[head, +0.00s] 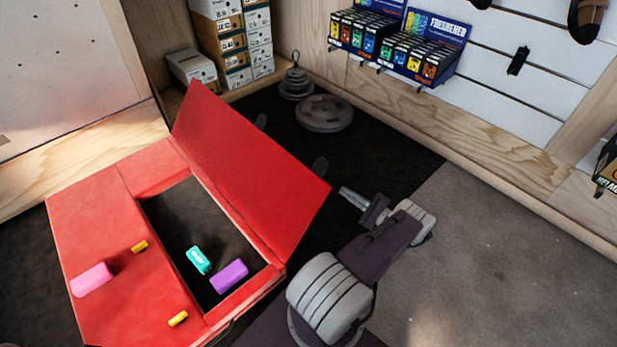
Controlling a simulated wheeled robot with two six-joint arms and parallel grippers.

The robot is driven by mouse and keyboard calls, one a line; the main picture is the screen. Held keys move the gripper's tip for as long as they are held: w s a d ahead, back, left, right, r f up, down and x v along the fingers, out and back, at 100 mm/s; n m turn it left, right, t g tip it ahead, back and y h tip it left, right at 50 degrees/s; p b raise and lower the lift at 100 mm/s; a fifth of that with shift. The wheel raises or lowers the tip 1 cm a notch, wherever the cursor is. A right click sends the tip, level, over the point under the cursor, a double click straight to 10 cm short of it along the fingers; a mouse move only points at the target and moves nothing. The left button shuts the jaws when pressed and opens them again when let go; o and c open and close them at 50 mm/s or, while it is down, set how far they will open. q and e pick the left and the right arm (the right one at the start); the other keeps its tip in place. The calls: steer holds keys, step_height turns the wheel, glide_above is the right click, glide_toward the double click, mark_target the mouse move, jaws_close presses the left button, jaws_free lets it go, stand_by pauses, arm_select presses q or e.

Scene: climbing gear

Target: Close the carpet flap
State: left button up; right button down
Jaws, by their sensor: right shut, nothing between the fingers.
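The red carpet flap (249,165) stands raised and tilted on the far right side of a red crash pad (88,222). The dark opening (192,228) in the pad shows, with a teal block (198,261) and a purple block (229,276) in it. My right gripper (348,194) is shut and empty, just right of the flap's right corner on its outer side. A small gap seems to show between them. My left gripper is not in view.
A pink block (92,280) and two small yellow pieces (140,247) lie on the pad's top. Grey weights (324,113) stand on the dark mat behind the flap. Stacked boxes (232,40) fill the back corner. The grey floor (480,235) at right is clear.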

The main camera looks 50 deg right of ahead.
steer(key=w+a+r+b, duration=0.1)
steer(key=w+a+r, duration=0.1)
steer(key=w, duration=0.3)
steer(key=w+a+r+b, duration=0.1)
steer(key=w+b, duration=0.1)
steer(key=w, duration=0.3)
steer(key=shift+a+r, duration=0.35)
steer(key=shift+r, duration=0.05)
steer(key=shift+w, duration=0.1)
